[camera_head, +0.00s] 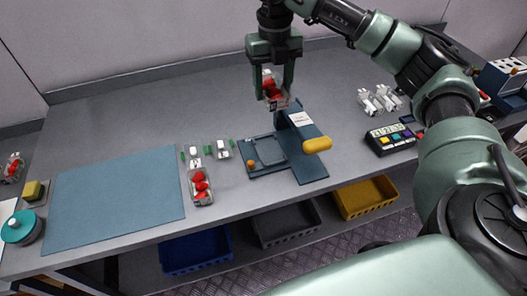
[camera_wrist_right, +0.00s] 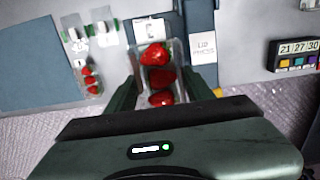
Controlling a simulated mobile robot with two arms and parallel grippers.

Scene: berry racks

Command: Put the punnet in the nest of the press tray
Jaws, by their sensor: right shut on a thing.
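My right gripper (camera_head: 272,88) is shut on a clear punnet (camera_head: 275,101) of red strawberries, held up above the back of the table. In the right wrist view the punnet (camera_wrist_right: 158,76) sits between the two fingers, with several strawberries in it. The press tray (camera_head: 252,169) is a blue-grey plate with a nest (camera_head: 269,151) outlined on it, on the table in front of and below the punnet. The press (camera_head: 306,165) stands at its right, with a yellow handle (camera_head: 317,145). In the wrist view the punnet and gripper hide part of the tray. My left gripper is out of view.
Another strawberry punnet (camera_head: 200,187) and small clear lids (camera_head: 223,150) lie left of the tray. A blue mat (camera_head: 115,206) covers the left table. A button box (camera_head: 392,138) and white clips (camera_head: 378,100) are at right. Bins (camera_head: 196,250) sit below the front edge.

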